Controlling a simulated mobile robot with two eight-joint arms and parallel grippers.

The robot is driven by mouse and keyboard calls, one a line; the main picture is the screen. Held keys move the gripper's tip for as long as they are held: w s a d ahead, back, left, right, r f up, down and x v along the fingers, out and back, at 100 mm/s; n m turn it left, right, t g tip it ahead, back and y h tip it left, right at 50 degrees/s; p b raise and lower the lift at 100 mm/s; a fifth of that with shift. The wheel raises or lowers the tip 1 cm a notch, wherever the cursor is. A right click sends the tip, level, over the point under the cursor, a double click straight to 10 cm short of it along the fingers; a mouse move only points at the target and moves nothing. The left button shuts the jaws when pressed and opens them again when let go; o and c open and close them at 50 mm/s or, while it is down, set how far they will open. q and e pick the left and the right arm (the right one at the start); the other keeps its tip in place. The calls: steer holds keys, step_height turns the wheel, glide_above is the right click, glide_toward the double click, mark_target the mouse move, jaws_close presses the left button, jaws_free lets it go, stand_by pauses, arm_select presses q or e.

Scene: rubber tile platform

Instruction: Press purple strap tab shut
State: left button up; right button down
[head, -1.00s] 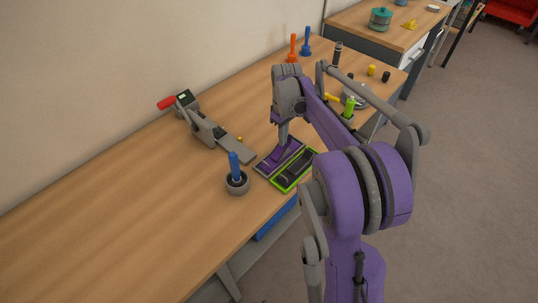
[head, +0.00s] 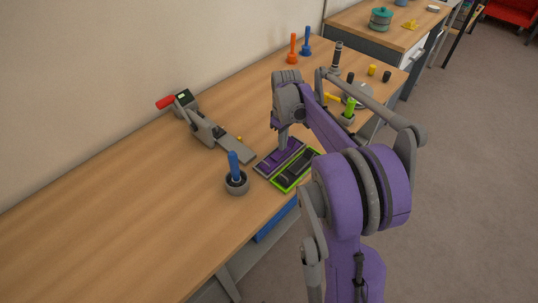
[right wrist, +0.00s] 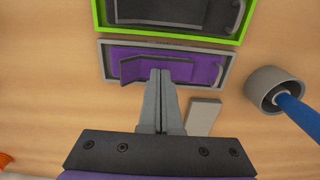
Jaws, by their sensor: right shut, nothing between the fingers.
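The purple strap panel (head: 267,168) lies on the bench, a flat purple board in a grey frame. In the right wrist view its purple face (right wrist: 207,72) carries a darker strap (right wrist: 180,70) with a bent left end (right wrist: 131,69) that reaches the near frame edge. My right gripper (head: 284,148) points down over the panel. In the right wrist view its fingertips (right wrist: 160,72) are together, empty, and at the strap's near edge. The fingers hide part of the strap, and I cannot tell whether its tab lies fully flat. My left gripper is not in view.
A green-framed panel (head: 283,188) lies right beside the purple one. A grey cup with a blue peg (head: 236,184) stands near the bench's front edge. A grey device with a red handle (head: 205,128) lies behind. The bench's left part is clear.

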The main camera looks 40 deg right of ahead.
steer(key=shift+r, duration=0.1)
arm_select(q)
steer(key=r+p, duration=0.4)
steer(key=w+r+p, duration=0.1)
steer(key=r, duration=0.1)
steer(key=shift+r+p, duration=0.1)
steer(key=shift+p, duration=0.3)
arm_select(e)
step_height(320, 180, up, 8)
steer(key=s+a+r+t+p, duration=0.1)
steer(key=s+a, duration=0.2)
steer(key=a, duration=0.5)
steer(key=s+a+r+t, duration=0.1)
steer(key=s+a, duration=0.2)
steer(key=a, duration=0.6)
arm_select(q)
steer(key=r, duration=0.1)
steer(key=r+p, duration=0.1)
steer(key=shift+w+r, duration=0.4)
arm_select(e)
steer(key=s+a+f+m+t, duration=0.1)
steer(key=s+a+f+t, duration=0.2)
steer(key=s+a, duration=0.6)
steer(key=shift+a+f, duration=0.35)
steer(key=shift+a, duration=0.2)
